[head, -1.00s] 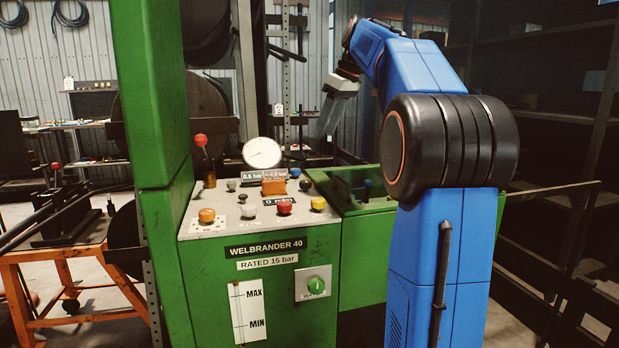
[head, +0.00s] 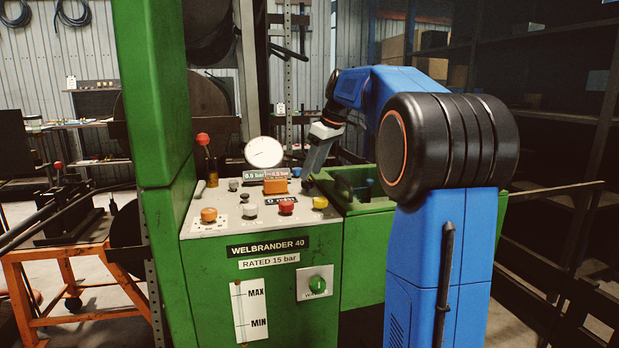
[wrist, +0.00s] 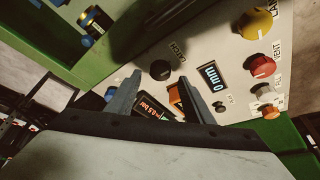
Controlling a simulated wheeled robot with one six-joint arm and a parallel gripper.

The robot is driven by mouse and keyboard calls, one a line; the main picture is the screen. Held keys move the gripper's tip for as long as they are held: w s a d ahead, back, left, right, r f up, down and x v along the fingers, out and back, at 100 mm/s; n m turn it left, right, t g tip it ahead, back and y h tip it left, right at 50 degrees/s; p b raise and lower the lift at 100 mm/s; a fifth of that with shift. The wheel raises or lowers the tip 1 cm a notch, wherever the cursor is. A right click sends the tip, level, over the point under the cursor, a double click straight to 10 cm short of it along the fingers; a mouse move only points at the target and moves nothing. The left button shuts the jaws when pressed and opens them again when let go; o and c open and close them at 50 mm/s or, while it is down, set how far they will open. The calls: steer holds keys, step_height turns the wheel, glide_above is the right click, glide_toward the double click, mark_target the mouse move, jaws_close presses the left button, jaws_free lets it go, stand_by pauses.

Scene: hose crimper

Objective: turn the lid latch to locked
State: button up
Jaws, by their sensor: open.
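In the head view, a small dark knob (head: 307,184) at the panel's right edge, close under the fingers, seems to be the same one. My gripper (wrist: 161,76) is open and empty, its two grey fingers pointing at the panel with the black knob between their tips in the picture. Whether they touch it cannot be told. In the head view my gripper (head: 310,172) is over the panel's back right.
Close by are the 0 mm display (wrist: 213,78), an orange block (head: 275,186), a blue knob (head: 296,172), a yellow knob (head: 320,202) and a red knob (head: 286,207). A gauge (head: 264,152) stands behind. A green post (head: 155,100) rises at the left.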

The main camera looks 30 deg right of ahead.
mark_target(309, 181)
steer(key=shift+x, duration=1.65)
steer(key=c, duration=1)
